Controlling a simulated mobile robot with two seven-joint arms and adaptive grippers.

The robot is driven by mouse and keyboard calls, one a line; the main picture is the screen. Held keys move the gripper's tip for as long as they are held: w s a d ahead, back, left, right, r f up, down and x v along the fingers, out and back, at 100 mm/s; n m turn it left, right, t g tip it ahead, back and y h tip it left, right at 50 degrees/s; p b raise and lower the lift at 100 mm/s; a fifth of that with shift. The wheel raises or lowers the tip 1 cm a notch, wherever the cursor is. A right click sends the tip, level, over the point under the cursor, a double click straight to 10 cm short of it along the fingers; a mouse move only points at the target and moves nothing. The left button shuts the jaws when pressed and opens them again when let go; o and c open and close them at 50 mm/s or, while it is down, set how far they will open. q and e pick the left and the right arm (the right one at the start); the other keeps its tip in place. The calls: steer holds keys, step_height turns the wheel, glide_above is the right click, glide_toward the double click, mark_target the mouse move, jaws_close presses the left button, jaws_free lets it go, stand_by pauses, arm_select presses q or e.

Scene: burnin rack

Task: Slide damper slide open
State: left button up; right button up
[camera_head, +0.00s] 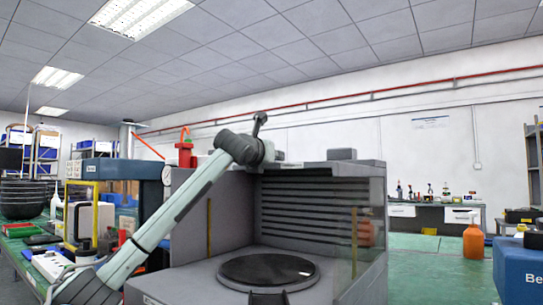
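A grey open-fronted enclosure (215,225) fills the middle of the view, with dark horizontal slats (310,205) on its back wall and a round black plate (268,270) on its floor. A small grey block (342,154) sits on its top edge; I cannot tell whether this or another part is the damper slide. My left arm rises from the lower left to a dark joint above the enclosure's left wall. Its gripper cannot be made out. My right gripper is not in view.
A clear panel (368,235) closes the enclosure's right side. A green bench (435,268) lies to the right, with an orange bottle (473,241) and a blue box (520,270). Black bowls (24,198) and tools crowd the left bench.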

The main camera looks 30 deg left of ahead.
arm_select(q)
steer(key=shift+w, duration=0.15)
steer(key=shift+c, duration=0.5)
jaws_close()
steer(key=a, duration=0.3)
steer(key=shift+w+a, duration=0.1)
steer(key=shift+w, duration=0.1)
steer(key=shift+o, duration=0.5)
jaws_free()
steer(key=shift+a, duration=0.1)
